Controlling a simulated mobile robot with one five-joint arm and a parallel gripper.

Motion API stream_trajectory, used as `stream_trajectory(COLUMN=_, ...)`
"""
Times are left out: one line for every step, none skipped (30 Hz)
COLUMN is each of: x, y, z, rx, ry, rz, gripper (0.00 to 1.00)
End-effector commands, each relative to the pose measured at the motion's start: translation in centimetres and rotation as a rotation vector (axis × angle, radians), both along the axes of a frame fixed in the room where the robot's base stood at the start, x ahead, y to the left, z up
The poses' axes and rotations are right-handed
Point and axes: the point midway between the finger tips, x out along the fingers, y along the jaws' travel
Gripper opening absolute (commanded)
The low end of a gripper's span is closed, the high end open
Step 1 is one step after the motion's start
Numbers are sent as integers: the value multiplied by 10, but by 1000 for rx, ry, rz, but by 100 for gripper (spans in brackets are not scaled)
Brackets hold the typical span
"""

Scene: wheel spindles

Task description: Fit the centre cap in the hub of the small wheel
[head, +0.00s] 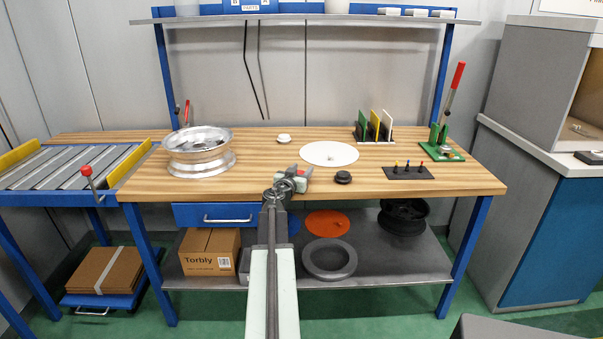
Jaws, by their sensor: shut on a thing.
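A silver wheel (200,152) lies flat at the left of the wooden workbench; its hub is not clearly visible from here. A small white round cap-like piece (283,138) lies farther back on the bench, and a dark round piece (343,177) lies near the front edge. I cannot tell whether either is the centre cap. My gripper (302,171) is over the front middle of the bench, right of the silver wheel and apart from it. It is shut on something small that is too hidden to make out.
A card rack (374,126), a black pegged block (408,172) and a green lever press (442,150) stand at right. A black wheel (403,215) and grey ring (329,259) are on the lower shelf.

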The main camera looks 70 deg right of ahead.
Motion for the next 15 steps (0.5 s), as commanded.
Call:
stream_trajectory(x=0, y=0, z=-4, rx=0, ry=0, rz=0, gripper=9)
stream_trajectory(x=0, y=0, z=-5, rx=0, ry=0, rz=0, gripper=9)
stream_trajectory(x=0, y=0, z=-3, rx=0, ry=0, rz=0, gripper=55)
stream_trajectory(x=0, y=0, z=-3, rx=0, ry=0, rz=0, gripper=64)
stream_trajectory(x=0, y=0, z=-3, rx=0, ry=0, rz=0, gripper=69)
stream_trajectory(x=0, y=0, z=-3, rx=0, ry=0, rz=0, gripper=69)
stream_trajectory(x=0, y=0, z=-3, rx=0, ry=0, rz=0, gripper=69)
stream_trajectory(x=0, y=0, z=-3, rx=0, ry=0, rz=0, gripper=69)
stream_trajectory(x=0, y=0, z=-3, rx=0, ry=0, rz=0, gripper=69)
stream_trajectory(x=0, y=0, z=-3, rx=0, ry=0, rz=0, gripper=69)
stream_trajectory(x=0, y=0, z=-3, rx=0, ry=0, rz=0, gripper=69)
stream_trajectory(x=0, y=0, z=-3, rx=0, ry=0, rz=0, gripper=69)
stream_trajectory(x=0, y=0, z=-3, rx=0, ry=0, rz=0, gripper=69)
stream_trajectory(x=0, y=0, z=-3, rx=0, ry=0, rz=0, gripper=69)
stream_trajectory(x=0, y=1, z=-3, rx=0, ry=0, rz=0, gripper=69)
